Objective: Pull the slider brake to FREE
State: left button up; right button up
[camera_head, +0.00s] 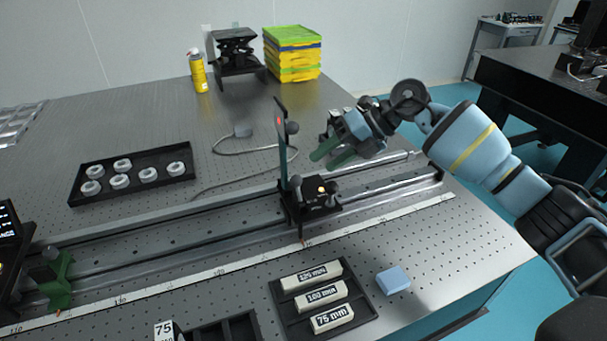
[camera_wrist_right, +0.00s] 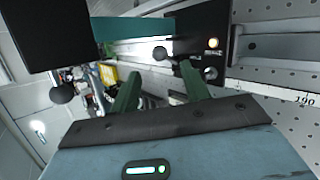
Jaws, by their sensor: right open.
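The black slider (camera_head: 312,200) sits on the long rail and carries an upright plate (camera_head: 283,140) with a red spot. The slider also shows in the right wrist view (camera_wrist_right: 200,30), with a ball knob (camera_wrist_right: 160,53) and a second round-ended lever (camera_wrist_right: 210,73). My right gripper (camera_head: 326,160) has green fingers, open and empty, behind and above the slider. In the wrist view its fingers (camera_wrist_right: 160,70) point toward the slider, apart from the knob. FREE lettering is not readable.
A scale (camera_head: 220,268) runs along the rail (camera_head: 150,250). A black tray of round parts (camera_head: 133,172) lies behind. In front are a tray of labelled blocks (camera_head: 290,318) and a blue block (camera_head: 393,280). A cable (camera_head: 245,148) lies behind the slider.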

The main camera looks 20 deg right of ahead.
aim_at(298, 188)
jog(key=shift+x, duration=3.55)
jog(key=c, duration=1)
